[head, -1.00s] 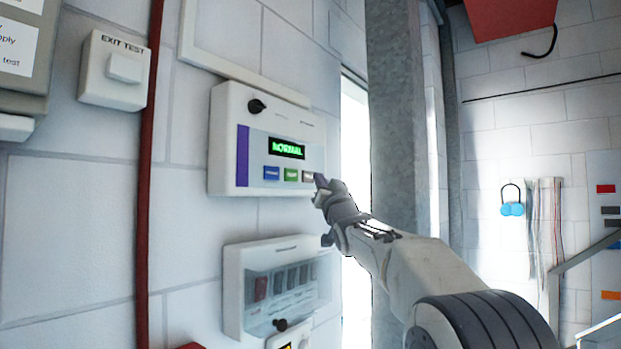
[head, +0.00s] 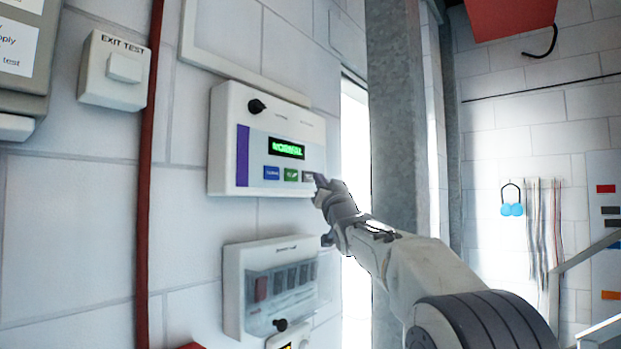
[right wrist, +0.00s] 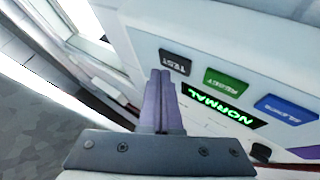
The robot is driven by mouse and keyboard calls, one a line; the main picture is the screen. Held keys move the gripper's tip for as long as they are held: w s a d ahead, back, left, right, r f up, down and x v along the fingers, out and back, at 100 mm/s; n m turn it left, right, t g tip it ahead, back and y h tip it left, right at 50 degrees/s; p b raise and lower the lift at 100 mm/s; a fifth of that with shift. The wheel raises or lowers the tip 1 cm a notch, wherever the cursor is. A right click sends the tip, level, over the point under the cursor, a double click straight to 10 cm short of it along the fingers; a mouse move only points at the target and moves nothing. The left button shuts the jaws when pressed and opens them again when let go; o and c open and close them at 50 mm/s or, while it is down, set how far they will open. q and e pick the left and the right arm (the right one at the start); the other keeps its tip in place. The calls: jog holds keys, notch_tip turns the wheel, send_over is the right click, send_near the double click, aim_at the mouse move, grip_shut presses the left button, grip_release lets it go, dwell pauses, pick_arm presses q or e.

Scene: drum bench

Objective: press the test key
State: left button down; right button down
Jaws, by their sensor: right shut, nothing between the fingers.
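A white alarm panel (head: 222,150) is on the wall, with a green lit display (head: 286,148) reading NORMAL. Below the display is a row of three keys: blue, green and a dark grey test key (head: 308,176). The word TEST is legible on this key in the right wrist view (right wrist: 175,61). My right gripper (head: 320,181) is shut and empty, its fingertips right by the test key. In the right wrist view the fingertips (right wrist: 160,74) lie just beside the key's edge; I cannot tell whether they touch it. My left gripper is out of view.
A white box marked EXIT TEST (head: 115,72) is on the wall at the left, beside a red pipe (head: 146,180). A white breaker box (head: 234,290) hangs below the panel. A grey column (head: 392,120) stands right of the panel.

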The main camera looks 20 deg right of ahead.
jog(key=shift+w+a, duration=0.1)
jog(key=shift+w+a, duration=0.2)
jog(key=shift+w+a, duration=0.1)
jog(key=shift+w, duration=0.05)
dwell(0.6)
jog(key=shift+s+d, duration=0.4)
jog(key=shift+s, duration=0.1)
jog(key=shift+s+d+b, duration=0.35)
jog(key=shift+s+d, duration=0.6)
jog(key=shift+s, duration=0.25)
jog(key=shift+s+d+b, duration=0.3)
jog(key=shift+s+d, duration=0.6)
jog(key=shift+s, duration=0.25)
